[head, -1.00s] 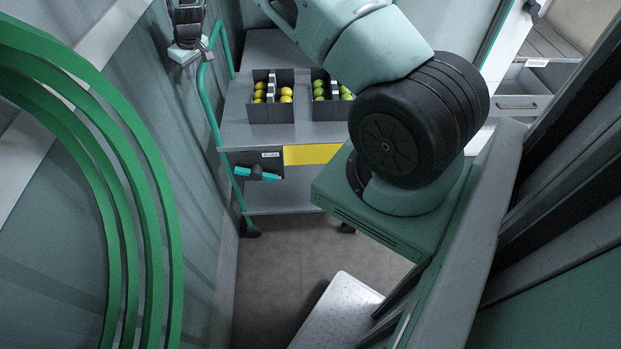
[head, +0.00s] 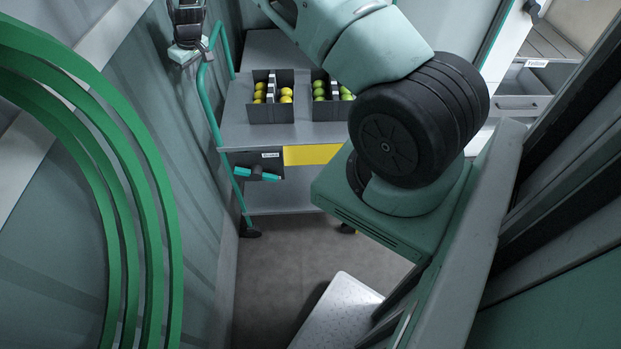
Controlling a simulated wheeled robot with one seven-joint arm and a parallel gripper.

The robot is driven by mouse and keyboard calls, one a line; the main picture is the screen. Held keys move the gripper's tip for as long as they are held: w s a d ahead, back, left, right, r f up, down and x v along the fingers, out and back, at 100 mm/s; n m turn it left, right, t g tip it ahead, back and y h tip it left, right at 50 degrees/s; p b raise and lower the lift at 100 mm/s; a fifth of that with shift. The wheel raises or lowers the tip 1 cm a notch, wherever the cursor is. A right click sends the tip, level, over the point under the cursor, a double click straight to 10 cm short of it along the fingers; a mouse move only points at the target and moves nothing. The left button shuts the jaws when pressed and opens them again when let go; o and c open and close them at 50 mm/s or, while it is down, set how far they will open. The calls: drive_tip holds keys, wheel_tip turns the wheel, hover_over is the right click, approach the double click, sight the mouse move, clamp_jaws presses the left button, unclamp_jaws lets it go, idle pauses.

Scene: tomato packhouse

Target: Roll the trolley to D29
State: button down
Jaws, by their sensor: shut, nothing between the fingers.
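The trolley (head: 232,131) stands ahead of me, with a grey top deck, a lower shelf (head: 285,197) and a teal push handle (head: 209,108) along its left side. Its front edge carries a yellow strip (head: 312,154) and a small white label too small to read. My gripper (head: 206,46) is at the top left, shut, at the upper end of the handle. Its fingertips overlap the handle in the picture; I cannot tell whether they touch it. Two dark bins stand on the deck, the left (head: 271,112) with yellow tomatoes, the right (head: 319,113) with green ones. My arm hides the trolley's right part. No D29 marking is readable.
Green curved hoops (head: 153,200) and a grey-green wall (head: 190,170) close in on the left. A drawer unit (head: 517,102) stands at the back right. Bare floor (head: 285,260) lies between me and the trolley. A white speckled surface (head: 337,315) is at the bottom.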

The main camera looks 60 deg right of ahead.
sight(201, 65)
drive_tip(key=shift+s+d, duration=0.1)
idle(0.6)
drive_tip(key=shift+s+d+b, duration=0.4)
drive_tip(key=shift+s+d, duration=0.45)
drive_tip(key=shift+s, duration=0.25)
drive_tip(key=s+d+b, duration=0.3)
drive_tip(key=s+d, duration=0.6)
drive_tip(key=s, duration=0.3)
drive_tip(key=shift+s+d, duration=0.35)
drive_tip(key=shift+d, duration=0.05)
drive_tip(key=s+d+b, duration=0.2)
drive_tip(key=s+d, duration=0.8)
drive_tip(key=s, duration=0.2)
drive_tip(key=shift+s, duration=0.3)
idle(0.4)
